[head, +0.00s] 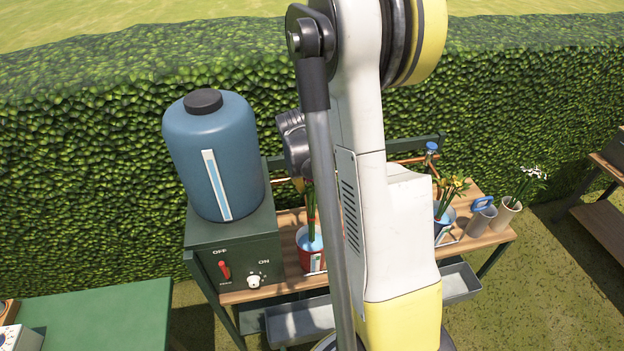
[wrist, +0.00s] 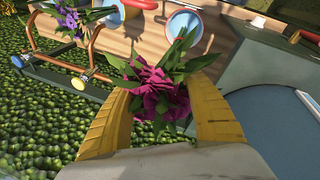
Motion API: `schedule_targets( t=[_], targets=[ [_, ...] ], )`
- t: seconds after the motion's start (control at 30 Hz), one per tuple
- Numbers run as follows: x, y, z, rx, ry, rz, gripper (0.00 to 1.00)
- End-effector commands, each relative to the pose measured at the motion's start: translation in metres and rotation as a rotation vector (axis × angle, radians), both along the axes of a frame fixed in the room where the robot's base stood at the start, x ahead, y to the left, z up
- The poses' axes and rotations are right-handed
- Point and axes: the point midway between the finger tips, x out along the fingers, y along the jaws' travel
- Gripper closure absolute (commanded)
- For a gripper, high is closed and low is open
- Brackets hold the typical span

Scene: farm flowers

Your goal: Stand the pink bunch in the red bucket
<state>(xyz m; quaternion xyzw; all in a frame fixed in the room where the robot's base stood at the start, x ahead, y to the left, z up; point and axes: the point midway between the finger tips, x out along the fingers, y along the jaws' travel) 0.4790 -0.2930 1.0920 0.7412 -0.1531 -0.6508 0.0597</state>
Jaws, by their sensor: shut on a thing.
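The pink bunch (wrist: 158,92) is between the yellow fingers of my gripper (wrist: 163,98), which is shut on it just below the blossoms. In the head view only its green stems (head: 311,212) show; my arm hides the blossoms. The stems point down at the red bucket (head: 308,263), which stands on the wooden bench and holds blue water. In the head view the stems overlap the bucket's mouth; I cannot tell whether they touch its floor. The bucket's mouth also shows in the wrist view (wrist: 184,24), beyond the bunch.
A blue tank (head: 214,150) on a green cabinet (head: 235,243) with a red switch stands close left of the bucket. To the right are a bucket with yellow flowers (head: 455,186), a blue-handled cup (head: 482,217) and a pot with white flowers (head: 508,214). A hedge (head: 90,170) rises behind.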

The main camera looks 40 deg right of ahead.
Motion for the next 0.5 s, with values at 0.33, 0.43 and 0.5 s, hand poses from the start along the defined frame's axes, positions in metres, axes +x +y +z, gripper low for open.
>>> schedule_targets(
  t=[0.33,0.43,0.5],
  targets=[
    [0.0,0.0,-0.035,0.0,0.0,0.0,0.84],
    [0.0,0.0,-0.043,0.0,0.0,0.0,0.84],
    [0.0,0.0,-0.05,0.0,0.0,0.0,0.84]
  ],
)
